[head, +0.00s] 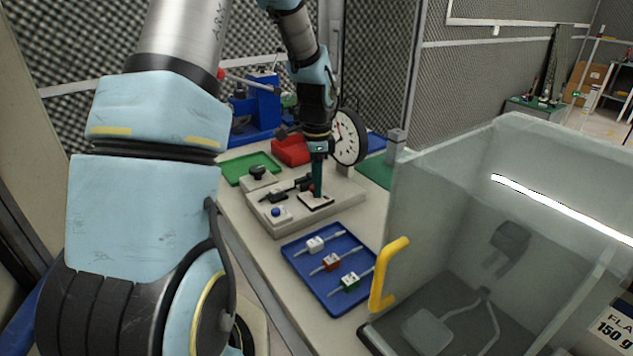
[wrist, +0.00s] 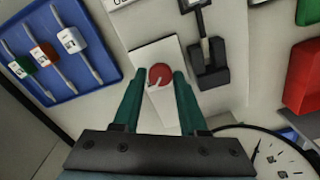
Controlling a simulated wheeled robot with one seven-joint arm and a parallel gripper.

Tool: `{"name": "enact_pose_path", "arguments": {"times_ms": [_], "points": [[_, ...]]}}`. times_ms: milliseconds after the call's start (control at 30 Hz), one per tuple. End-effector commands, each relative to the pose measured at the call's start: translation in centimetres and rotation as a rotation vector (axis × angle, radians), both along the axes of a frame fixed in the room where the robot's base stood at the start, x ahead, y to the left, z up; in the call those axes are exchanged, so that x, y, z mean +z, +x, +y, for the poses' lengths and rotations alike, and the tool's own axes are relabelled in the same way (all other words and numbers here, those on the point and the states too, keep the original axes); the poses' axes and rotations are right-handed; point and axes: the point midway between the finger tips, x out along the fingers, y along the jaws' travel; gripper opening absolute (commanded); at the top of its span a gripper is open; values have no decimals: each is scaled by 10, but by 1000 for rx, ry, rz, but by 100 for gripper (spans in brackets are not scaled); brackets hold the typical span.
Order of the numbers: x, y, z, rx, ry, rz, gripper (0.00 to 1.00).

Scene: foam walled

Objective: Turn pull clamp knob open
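A round red knob (wrist: 160,75) with a pale pointer sits on a white plate (wrist: 143,55) in the wrist view. The plate also shows in the head view (head: 317,202), under my gripper (head: 316,191). In the wrist view my gripper (wrist: 159,77) is open, with one green finger on each side of the red knob and slim gaps showing. Whether the fingertips are level with the knob is hard to tell. No label says which knob belongs to the clamp.
A blue tray (head: 312,285) with small parts lies in front. A round dial (head: 349,137) stands close behind my gripper. A clear-walled box with a yellow handle (head: 388,274) stands at right.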

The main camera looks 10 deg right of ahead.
Motion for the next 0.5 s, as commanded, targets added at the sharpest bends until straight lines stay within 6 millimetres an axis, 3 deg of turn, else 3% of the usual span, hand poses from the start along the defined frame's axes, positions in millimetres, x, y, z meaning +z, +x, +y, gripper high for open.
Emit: {"name": "enact_pose_path", "arguments": {"times_ms": [67, 333, 500], "points": [[0, 0, 0, 0, 0, 0, 32], [0, 0, 0, 0, 0, 0, 1], [0, 0, 0, 0, 0, 0, 0]]}}
